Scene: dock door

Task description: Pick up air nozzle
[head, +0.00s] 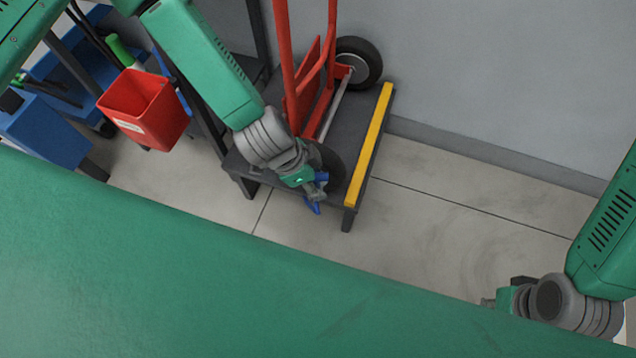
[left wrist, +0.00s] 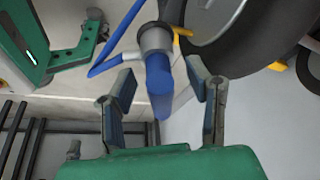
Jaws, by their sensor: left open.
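The air nozzle shows in the left wrist view as a blue cylinder (left wrist: 159,88) with a grey collar and a bent blue piece beside it. In the head view, blue parts of it (head: 312,207) show at the left gripper's tip. My left gripper (head: 318,190) is open, low over the stepped platform's near corner. In the left wrist view, its two fingers (left wrist: 160,72) stand apart on either side of the blue cylinder, with gaps visible. My right gripper (head: 492,301) is at the lower right in the head view, away from the nozzle; its fingers are too small to read.
A dark platform (head: 352,180) with a yellow edge carries a red hand truck (head: 302,75) with black wheels (head: 359,62). A red bin (head: 146,108) and blue cart (head: 45,130) stand left. The grey wall is behind; floor right of the platform is clear.

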